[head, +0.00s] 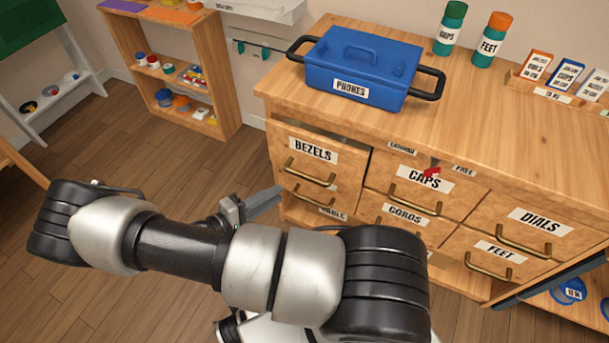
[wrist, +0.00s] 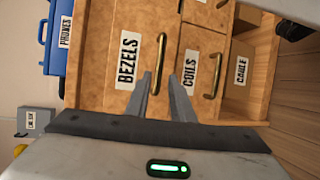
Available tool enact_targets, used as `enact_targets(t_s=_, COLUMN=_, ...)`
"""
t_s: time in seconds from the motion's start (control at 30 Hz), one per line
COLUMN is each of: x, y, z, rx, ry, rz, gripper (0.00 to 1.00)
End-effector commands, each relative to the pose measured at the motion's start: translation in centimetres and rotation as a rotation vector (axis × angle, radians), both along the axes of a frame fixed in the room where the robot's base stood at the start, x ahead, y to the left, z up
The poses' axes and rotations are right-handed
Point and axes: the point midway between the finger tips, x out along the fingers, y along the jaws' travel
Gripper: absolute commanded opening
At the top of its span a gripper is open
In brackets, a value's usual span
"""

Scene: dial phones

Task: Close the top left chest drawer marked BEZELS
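The drawer marked BEZELS (head: 316,150) is at the top left of the wooden chest, with a brass bar handle (head: 308,172). Its front appears to stand a little out of the chest, with a dark gap along its top edge. In the wrist view the BEZELS front (wrist: 115,80) appears turned sideways, with its handle (wrist: 160,62) just beyond my fingertips. My gripper (wrist: 160,77) has its two fingers apart with nothing between them. In the head view my gripper (head: 280,192) is in front of the chest's left side, low by the BEZELS drawer. Contact cannot be told.
A drawer marked COILS (wrist: 195,75) is beside BEZELS in the wrist view. The CAPS drawer (head: 425,180) has a red piece (head: 431,173) above its label. A blue PHONES box (head: 362,65) stands on top. Open floor (head: 120,150) lies left of the chest.

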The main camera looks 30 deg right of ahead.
Motion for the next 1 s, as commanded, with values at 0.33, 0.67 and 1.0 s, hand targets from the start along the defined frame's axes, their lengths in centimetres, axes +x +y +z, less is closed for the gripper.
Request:
enact_targets(t_s=0.33, x=1.9, y=-7.5, z=-1.6, rx=-0.003, ry=0.002, rz=-0.002, gripper=0.22)
enact_targets(t_s=0.67, x=3.2, y=-12.0, z=-2.5, rx=0.0, ry=0.001, rz=0.0, gripper=0.22)
enact_targets(t_s=1.0, x=3.4, y=-12.6, z=-2.5, rx=0.0, ry=0.002, rz=0.002, gripper=0.22)
